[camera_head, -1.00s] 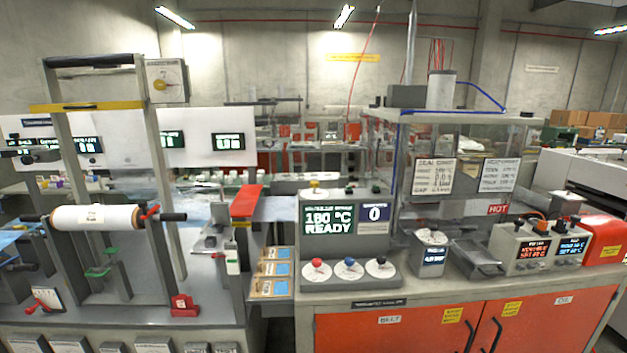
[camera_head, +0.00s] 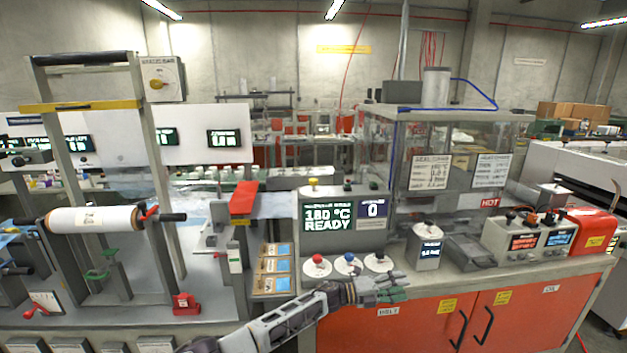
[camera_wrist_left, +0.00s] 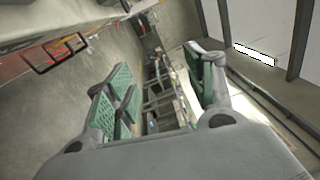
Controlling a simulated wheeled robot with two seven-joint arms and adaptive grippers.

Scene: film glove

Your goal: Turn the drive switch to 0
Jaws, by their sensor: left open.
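A control panel (camera_head: 343,214) with a green screen reading "180 °C READY" and a purple "0" display stands at the centre. On its sloped front are three white round dials with a red knob (camera_head: 317,259), a blue knob (camera_head: 349,258) and a black knob (camera_head: 380,258). Their labels are too small to read, so I cannot tell which is the drive switch. My left gripper (camera_head: 396,288) is in front of and below the black-knob dial, apart from it and pointing right. In the left wrist view its green-padded fingers (camera_wrist_left: 155,68) are spread and empty.
A film roll (camera_head: 95,219) and red lever arm (camera_head: 243,197) stand left of the panel. A box with a yellow knob (camera_head: 161,79) is high at the left. A grey canister (camera_head: 427,243) and a glass enclosure marked "HOT" (camera_head: 488,203) are to the right.

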